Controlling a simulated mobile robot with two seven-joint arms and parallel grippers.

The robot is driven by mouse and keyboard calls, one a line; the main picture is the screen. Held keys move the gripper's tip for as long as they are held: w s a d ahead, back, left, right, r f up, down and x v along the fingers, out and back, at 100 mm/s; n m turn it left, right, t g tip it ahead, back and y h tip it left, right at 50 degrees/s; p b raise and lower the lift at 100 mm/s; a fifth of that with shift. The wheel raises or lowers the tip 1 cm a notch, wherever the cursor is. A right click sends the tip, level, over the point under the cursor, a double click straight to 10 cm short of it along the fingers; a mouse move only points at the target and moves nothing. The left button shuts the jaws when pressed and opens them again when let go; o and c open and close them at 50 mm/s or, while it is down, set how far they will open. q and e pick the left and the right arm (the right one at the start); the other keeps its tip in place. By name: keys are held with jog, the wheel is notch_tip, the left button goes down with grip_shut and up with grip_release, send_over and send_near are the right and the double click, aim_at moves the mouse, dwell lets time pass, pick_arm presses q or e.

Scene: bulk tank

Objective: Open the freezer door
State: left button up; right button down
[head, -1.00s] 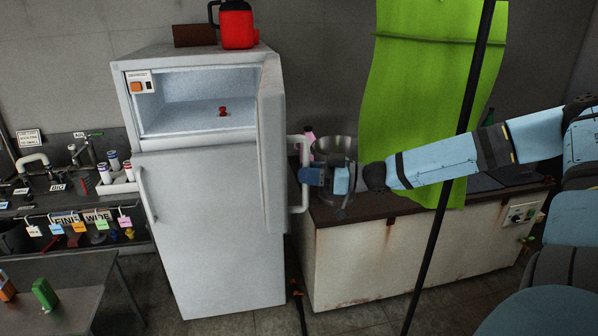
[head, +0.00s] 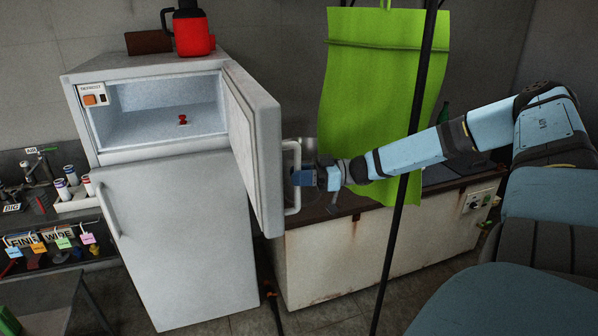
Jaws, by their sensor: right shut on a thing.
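The white refrigerator (head: 180,235) stands at left centre. Its freezer door (head: 250,135) is swung wide open toward the right, with its inner face showing. The freezer compartment (head: 130,122) is exposed, and a small red object (head: 182,119) sits on its floor. The door's white bar handle (head: 297,152) is on the outer side of the door. My right gripper (head: 298,179) is shut on this handle, coming from the right; its fingertips are partly hidden. My left gripper is not in view.
A red jug (head: 192,33) and a brown box (head: 148,42) stand on top of the refrigerator. A counter (head: 350,245) with a metal pot (head: 300,150) is on the right. A green hanging cloth (head: 380,95) and a dark pole (head: 403,185) are near my right arm.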

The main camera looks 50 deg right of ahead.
jog(key=shift+w+d+r, duration=0.1)
jog(key=shift+w+r, duration=0.1)
jog(key=shift+r, duration=0.15)
jog(key=c, duration=1.3)
grip_release()
jog(key=shift+o, duration=1.1)
jog(key=shift+w+f, duration=0.1)
jog(key=shift+f, duration=0.25)
jog(key=v, duration=1.1)
jog(key=shift+s+d, duration=0.2)
jog(key=shift+s, duration=0.15)
